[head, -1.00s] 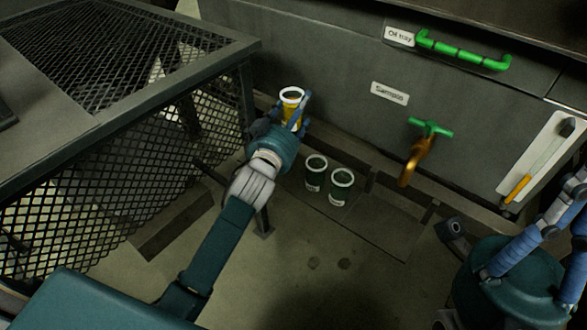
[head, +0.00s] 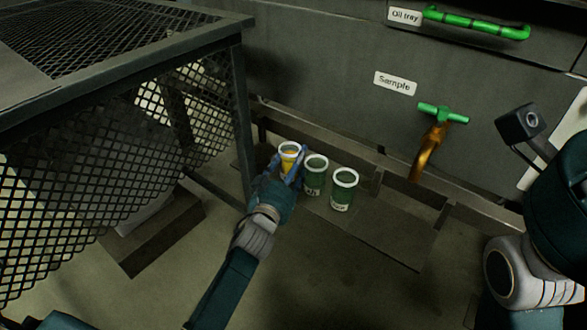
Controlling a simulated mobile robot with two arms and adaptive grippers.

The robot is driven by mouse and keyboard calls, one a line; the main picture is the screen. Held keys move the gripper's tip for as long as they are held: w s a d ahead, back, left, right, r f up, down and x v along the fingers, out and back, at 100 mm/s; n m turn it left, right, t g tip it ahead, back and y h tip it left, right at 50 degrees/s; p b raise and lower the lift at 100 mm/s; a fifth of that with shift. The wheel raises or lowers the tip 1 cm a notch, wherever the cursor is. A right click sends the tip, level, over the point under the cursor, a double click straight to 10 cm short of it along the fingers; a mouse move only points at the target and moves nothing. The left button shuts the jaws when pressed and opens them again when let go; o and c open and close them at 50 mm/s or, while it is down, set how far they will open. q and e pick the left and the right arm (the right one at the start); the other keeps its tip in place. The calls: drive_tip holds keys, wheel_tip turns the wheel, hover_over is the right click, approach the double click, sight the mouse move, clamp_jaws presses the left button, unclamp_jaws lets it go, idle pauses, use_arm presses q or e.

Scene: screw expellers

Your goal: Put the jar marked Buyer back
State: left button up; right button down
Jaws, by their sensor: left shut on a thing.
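The middle green jar (head: 314,178) and the right green jar (head: 342,192) have white rims and small white labels too small to read. They stand on a low grey shelf (head: 385,232). I cannot tell whether the held jar touches the shelf. My right gripper's fingers are out of view.
A mesh cage (head: 90,190) with a metal frame stands to the left. On the grey wall, a brass tap with a green handle (head: 442,113) hangs right of the Sample sign (head: 395,83). The green Oil tray handle (head: 475,22) is above. The shelf right of the jars is clear.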

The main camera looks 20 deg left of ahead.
use_arm(q)
drive_tip(key=shift+f, duration=0.1)
drive_tip(key=o, duration=1)
